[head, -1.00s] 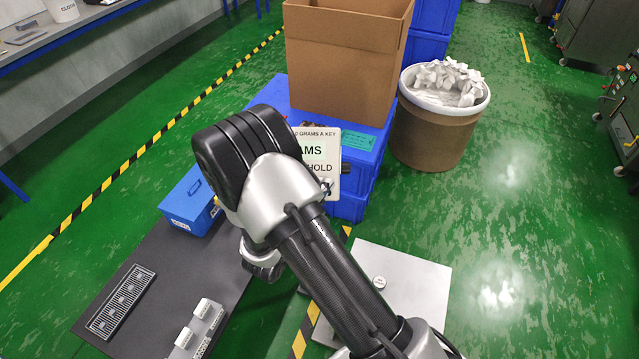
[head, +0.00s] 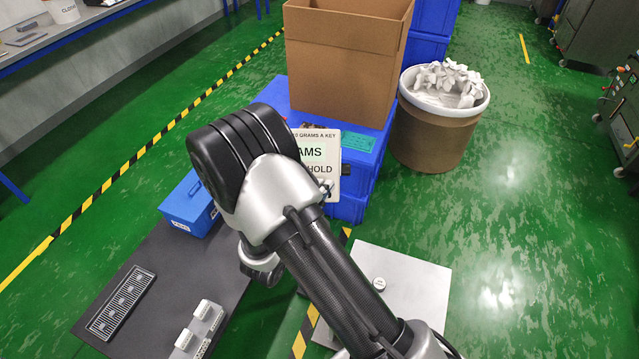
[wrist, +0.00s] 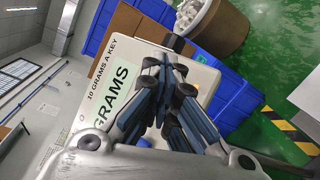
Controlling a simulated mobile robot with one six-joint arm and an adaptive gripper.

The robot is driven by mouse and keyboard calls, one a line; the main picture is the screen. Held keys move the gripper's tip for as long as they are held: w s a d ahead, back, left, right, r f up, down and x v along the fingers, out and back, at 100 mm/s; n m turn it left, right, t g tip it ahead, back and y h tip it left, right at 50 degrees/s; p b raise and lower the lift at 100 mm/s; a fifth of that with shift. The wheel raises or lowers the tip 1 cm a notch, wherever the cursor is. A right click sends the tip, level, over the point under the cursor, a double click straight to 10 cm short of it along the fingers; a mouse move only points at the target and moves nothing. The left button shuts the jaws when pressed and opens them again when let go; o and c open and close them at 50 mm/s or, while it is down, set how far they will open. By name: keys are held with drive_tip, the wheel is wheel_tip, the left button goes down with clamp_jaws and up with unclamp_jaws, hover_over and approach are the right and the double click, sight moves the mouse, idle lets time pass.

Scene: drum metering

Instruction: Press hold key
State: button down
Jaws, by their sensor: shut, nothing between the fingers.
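A pale sign panel (head: 322,150) stands against the blue crates in the head view. It reads "GRAMS A KEY", with "AMS" on a green field and "HOLD" below. The wrist view shows the same panel (wrist: 100,95) tilted, reading "10 GRAMS A KEY" and "GRAMS". My gripper (wrist: 174,50) is shut and empty in front of the panel. Its fingers cover the panel's right part in the wrist view, so the hold key is hidden there. In the head view my arm hides the panel's left side. I cannot tell whether the fingertips touch the panel.
A large open cardboard box (head: 345,70) stands on blue crates (head: 362,140) behind the panel. A brown drum (head: 435,135) with white pieces is to the right. A small blue box (head: 190,205) and a dark mat (head: 190,265) lie at left.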

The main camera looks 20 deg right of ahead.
drive_tip(key=s+r+p, duration=0.1)
drive_tip(key=s+a+r, duration=0.1)
drive_tip(key=s+r, duration=0.1)
drive_tip(key=shift+s+r+p, duration=0.15)
drive_tip(key=shift+r+p, duration=0.15)
drive_tip(key=shift+p, duration=0.1)
idle(1.0)
